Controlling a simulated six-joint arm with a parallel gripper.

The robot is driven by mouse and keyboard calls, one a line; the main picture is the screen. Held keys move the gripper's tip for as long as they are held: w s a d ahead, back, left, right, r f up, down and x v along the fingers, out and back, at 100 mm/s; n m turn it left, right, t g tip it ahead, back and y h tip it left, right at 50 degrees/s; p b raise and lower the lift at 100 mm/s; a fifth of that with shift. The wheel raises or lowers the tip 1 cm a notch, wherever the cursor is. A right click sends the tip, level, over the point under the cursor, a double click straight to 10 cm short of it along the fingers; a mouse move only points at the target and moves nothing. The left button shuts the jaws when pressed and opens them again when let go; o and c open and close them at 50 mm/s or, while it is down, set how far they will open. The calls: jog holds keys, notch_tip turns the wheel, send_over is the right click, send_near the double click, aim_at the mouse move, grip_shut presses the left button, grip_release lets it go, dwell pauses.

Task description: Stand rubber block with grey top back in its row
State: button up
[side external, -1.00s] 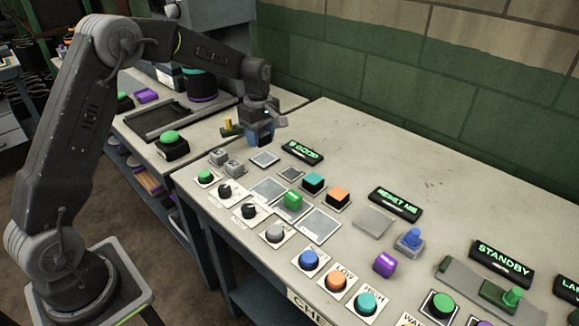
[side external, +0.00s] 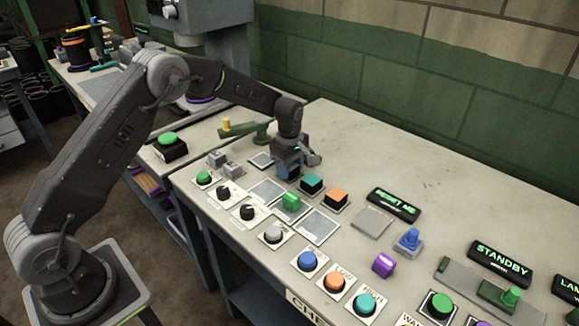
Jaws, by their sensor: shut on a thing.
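My gripper (side external: 290,161) points down over the row of pads near the back of the bench. It is shut on the rubber block (side external: 289,173), which shows as a small dark shape between and below the fingers. The block's grey top is hidden by the gripper. It is at the small pad between the empty pad (side external: 262,160) and the block with a teal top (side external: 312,183). Whether it touches the pad cannot be told. A block with an orange top (side external: 336,196) stands farther right in the same row.
Close in front are a green block (side external: 291,201) and bare plates (side external: 320,223). A green-and-yellow lever (side external: 240,128) is behind left. Lit signs (side external: 394,206), a purple block (side external: 384,264) and a blue knob (side external: 411,238) are to the right. The back right bench is clear.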

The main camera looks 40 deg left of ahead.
jog(key=o, duration=0.5)
jog(key=shift+f, duration=0.15)
jog(key=shift+c, duration=0.2)
jog(key=o, duration=0.5)
notch_tip(320, 180, up, 12)
jog(key=shift+r, duration=0.25)
